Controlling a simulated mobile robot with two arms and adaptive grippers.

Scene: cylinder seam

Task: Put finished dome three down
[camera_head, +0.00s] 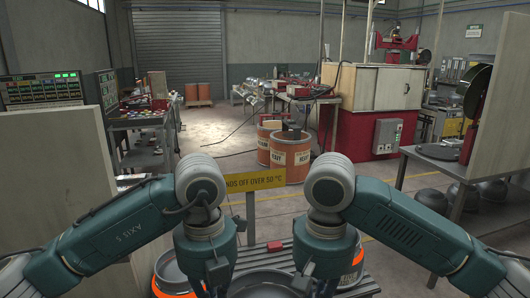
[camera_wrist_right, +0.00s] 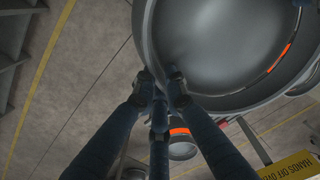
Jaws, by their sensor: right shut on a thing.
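A large grey dome (camera_head: 262,284) is at the bottom of the head view, between my two grippers, its lower part cut off. In the right wrist view the dome (camera_wrist_right: 225,45) fills the upper right as a wide, round grey bowl shape with a thick rim. My right gripper (camera_wrist_right: 161,88) is shut on its rim, one finger on each side. My right gripper (camera_head: 318,288) also shows at the dome's right in the head view. My left gripper (camera_head: 214,288) is at the dome's left; its fingertips are too low and dark to read.
Orange-banded grey vessels stand at the left (camera_head: 172,277) and right (camera_head: 353,274) of the dome. A yellow warning sign (camera_head: 256,182) stands behind it. A metal table (camera_head: 455,165) at right has dark domes (camera_head: 432,199) underneath. Orange drums (camera_head: 290,157) stand on the floor ahead.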

